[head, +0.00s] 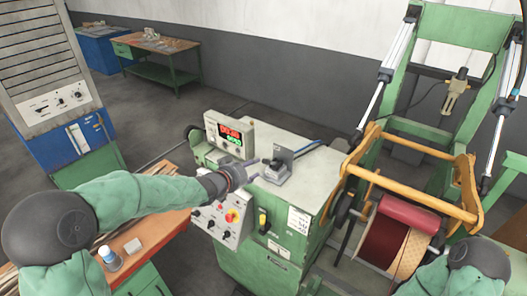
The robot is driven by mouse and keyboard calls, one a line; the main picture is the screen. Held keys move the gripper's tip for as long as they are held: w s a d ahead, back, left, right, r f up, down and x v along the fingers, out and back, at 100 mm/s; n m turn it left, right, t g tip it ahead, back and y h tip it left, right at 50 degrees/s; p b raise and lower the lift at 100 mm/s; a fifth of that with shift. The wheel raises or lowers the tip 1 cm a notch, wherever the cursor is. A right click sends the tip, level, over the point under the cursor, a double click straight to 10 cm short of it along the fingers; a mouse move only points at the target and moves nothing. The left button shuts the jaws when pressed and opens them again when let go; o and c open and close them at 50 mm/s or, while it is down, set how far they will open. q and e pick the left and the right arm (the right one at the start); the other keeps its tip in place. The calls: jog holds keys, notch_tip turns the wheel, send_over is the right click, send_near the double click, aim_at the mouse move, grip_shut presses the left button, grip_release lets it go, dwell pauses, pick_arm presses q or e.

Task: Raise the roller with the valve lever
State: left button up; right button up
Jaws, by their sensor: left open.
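A small grey valve block (276,171) with a dark top part sits on the pale top of the green machine, beside an upright grey plate. A red roller (410,214) lies across the yellow frame (425,190) at the right, above a dark red and tan coil. My right arm shows at the lower right corner, with its gripper out of view.
A digital display box (230,134) stands behind my left forearm. A control panel (222,218) with buttons is on the machine's front. A green upright frame (455,25) with cylinders rises at the right. An orange-topped bench (150,232) stands at the lower left.

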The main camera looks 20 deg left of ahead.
aim_at(266, 161)
pick_arm(q)
jog(key=p+x, duration=0.1)
jog(key=x, duration=0.9)
jog(key=shift+w+f, duration=0.15)
